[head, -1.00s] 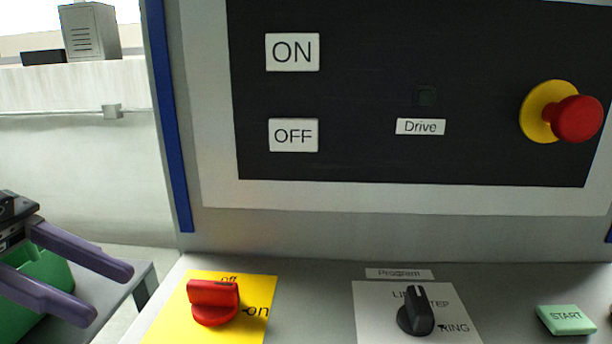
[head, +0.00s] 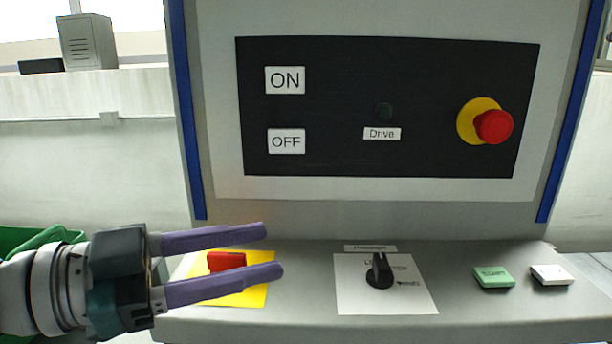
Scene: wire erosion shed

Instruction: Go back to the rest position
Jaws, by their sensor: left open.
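My left gripper (head: 272,252) comes in from the left in the head view. Its two purple fingers are apart and parallel, with nothing held between them. They overlap the yellow plate (head: 246,297) in the picture, and the red rotary switch (head: 226,261) shows in the gap between them. I cannot tell how far the fingers are from the switch. The lower finger hides part of the yellow plate and its lettering. My right gripper is not in view.
The sloping console (head: 470,318) carries a black selector knob (head: 379,272), a green START button (head: 493,277) and a white button (head: 552,275). Behind it, a black panel (head: 340,150) holds ON, OFF, a Drive label and a red emergency button (head: 494,127). A green bin (head: 40,238) is at left.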

